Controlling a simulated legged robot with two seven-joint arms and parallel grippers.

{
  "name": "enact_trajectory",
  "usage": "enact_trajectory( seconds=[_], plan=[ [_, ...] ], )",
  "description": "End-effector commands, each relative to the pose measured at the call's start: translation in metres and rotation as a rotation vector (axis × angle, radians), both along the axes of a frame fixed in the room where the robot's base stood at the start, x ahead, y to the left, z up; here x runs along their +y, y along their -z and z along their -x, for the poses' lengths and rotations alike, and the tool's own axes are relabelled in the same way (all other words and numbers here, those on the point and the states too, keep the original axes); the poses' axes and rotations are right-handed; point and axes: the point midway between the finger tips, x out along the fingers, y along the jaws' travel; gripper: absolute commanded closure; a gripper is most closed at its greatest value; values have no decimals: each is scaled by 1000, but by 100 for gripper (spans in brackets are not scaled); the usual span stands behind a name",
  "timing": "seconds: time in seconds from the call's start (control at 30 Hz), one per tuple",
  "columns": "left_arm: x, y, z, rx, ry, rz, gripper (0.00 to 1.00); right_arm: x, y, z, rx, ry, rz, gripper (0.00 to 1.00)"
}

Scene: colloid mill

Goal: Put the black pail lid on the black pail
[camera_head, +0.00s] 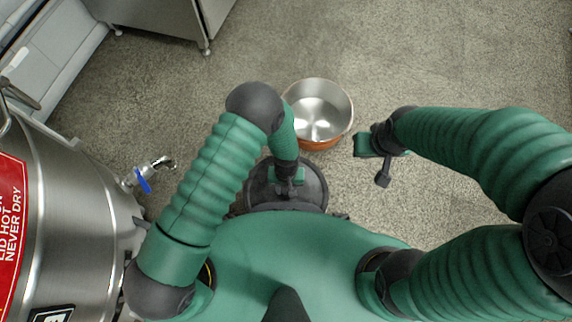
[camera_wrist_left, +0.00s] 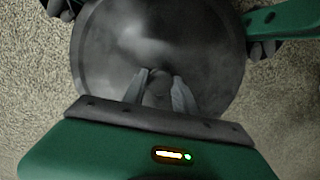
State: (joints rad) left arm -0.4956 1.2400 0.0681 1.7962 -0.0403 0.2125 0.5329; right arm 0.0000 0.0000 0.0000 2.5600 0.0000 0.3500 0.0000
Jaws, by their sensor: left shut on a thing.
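The black pail lid (camera_head: 259,187) is a dark round disc close in front of my body in the head view. It fills the upper middle of the left wrist view (camera_wrist_left: 105,60). My left gripper (camera_head: 288,181) points down at the lid's middle. In the left wrist view its two fingers (camera_wrist_left: 158,84) are shut on the lid's central knob. I cannot make out the black pail; whether it is beneath the lid is hidden. My right gripper (camera_head: 375,160) is off to the right, apart from the lid; its finger opening is unclear.
A copper-sided pot (camera_head: 319,110) with a bare steel inside stands on the speckled floor just beyond the lid. A large steel vessel (camera_head: 80,220) with a blue-handled tap (camera_head: 143,181) stands at left. A steel cabinet (camera_head: 170,15) is at the back. Floor at upper right is clear.

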Motion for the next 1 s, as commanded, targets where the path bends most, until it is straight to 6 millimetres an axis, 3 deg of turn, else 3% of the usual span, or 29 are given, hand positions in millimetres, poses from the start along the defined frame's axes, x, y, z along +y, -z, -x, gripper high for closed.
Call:
enact_trajectory(
  seconds=[0.03, 0.2, 0.57, 0.67, 1.0],
  plan=[
    [0, 0, 0, 0, 0, 0, 63, 0, 0, 0, 0, 0, 0, 100],
    [0, 0, 0, 0, 0, 0, 41, 0, 0, 0, 0, 0, 0, 100],
    [0, -7, -1, 0, 0, 0, 41, 0, -5, 0, 0, 0, 0, 100],
    [0, -26, -3, -1, 0, 0, 41, 0, -17, 0, 0, 0, 0, 100],
    [-1, -125, -15, -1, 0, 0, 41, 0, -72, 0, 0, 0, 0, 100]
  ],
)
